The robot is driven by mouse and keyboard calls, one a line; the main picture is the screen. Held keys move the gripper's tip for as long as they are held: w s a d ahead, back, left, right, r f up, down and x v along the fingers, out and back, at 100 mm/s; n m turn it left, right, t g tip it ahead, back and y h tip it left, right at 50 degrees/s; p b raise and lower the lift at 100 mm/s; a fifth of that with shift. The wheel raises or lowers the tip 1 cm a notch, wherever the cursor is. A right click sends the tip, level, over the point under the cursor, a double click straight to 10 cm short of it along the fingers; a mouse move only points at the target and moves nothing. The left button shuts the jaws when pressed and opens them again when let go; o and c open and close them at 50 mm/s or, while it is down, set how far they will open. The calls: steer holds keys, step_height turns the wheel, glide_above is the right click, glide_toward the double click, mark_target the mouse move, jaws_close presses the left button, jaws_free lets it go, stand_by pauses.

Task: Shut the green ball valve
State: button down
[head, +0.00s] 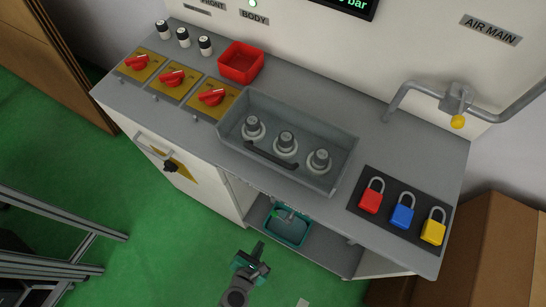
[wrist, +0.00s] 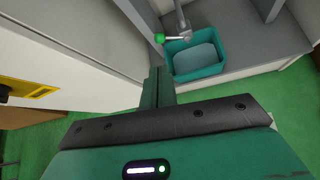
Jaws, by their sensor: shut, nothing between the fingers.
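The green ball valve shows in the wrist view as a small green handle end (wrist: 159,38) to the left of a grey pipe (wrist: 181,18), above a teal bin (wrist: 198,72). In the head view the green handle end (head: 275,214) is small, inside the open bay under the counter. My gripper (head: 259,246) is outside the bay, in front of the bin and apart from the valve. Its shut, empty fingers (wrist: 158,86) point toward the bay in the wrist view.
The bay has a side wall (head: 236,196) at its left and the counter (head: 405,145) overhead. The teal bin (head: 287,231) stands in the bay below the valve. A grey tray (head: 327,126) sits on the counter. Green floor (head: 175,240) is clear left of my gripper.

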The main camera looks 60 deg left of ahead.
mark_target(274, 216)
steer(key=b+x, duration=0.5)
steer(key=x, duration=0.8)
steer(key=shift+w+a, duration=0.15)
steer(key=shift+w, duration=0.1)
steer(key=shift+f, duration=0.2)
